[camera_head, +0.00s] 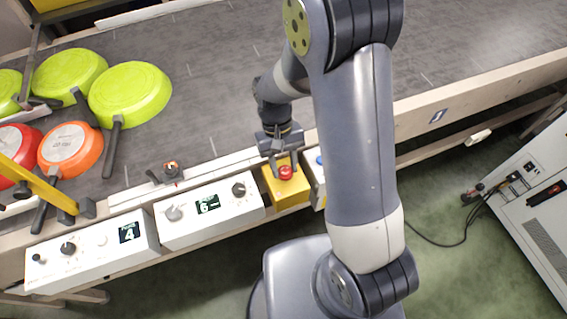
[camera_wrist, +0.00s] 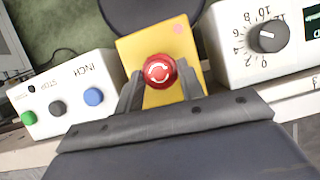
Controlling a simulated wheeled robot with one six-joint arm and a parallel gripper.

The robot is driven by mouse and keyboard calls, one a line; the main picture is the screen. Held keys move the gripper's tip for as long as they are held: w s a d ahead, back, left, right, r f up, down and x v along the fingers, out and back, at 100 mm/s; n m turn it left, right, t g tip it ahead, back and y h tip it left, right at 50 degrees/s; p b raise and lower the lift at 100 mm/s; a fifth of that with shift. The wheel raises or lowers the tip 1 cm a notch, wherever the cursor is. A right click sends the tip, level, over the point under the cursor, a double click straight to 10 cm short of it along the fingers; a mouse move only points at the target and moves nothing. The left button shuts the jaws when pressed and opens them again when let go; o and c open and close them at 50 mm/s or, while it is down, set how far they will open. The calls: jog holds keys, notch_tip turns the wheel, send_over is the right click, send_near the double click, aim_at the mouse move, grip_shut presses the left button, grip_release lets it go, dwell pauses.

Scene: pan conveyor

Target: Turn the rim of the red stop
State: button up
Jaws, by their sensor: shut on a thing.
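The red stop (camera_head: 286,173) is a round mushroom button on a yellow box (camera_head: 291,194) at the front edge of the conveyor. In the wrist view the red stop (camera_wrist: 160,71) shows a white ring of turning arrows on its face, and the yellow box (camera_wrist: 187,57) is behind it. My gripper (camera_head: 282,162) reaches down to the button from the conveyor side. In the wrist view its two grey fingers stand on either side of the red rim, shut on it. The finger contact points are partly hidden.
White control boxes with knobs and displays (camera_head: 210,226) stand left of the yellow box. A white box with green, black and blue buttons (camera_wrist: 70,105) stands on its other side. Green, orange and red pans (camera_head: 130,92) lie upside down at left. A white cabinet (camera_head: 530,205) stands at right.

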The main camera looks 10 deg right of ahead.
dwell(0.3)
jog(key=o, duration=1)
jog(key=d+v, duration=0.1)
jog(key=v, duration=0.9)
jog(key=shift+w+a+r, duration=0.25)
jog(key=shift+a+r, duration=0.1)
jog(key=shift+a, duration=0.05)
jog(key=shift+f, duration=0.1)
jog(key=x, duration=1)
jog(key=shift+s+f, duration=0.25)
jog(key=shift+a, duration=0.1)
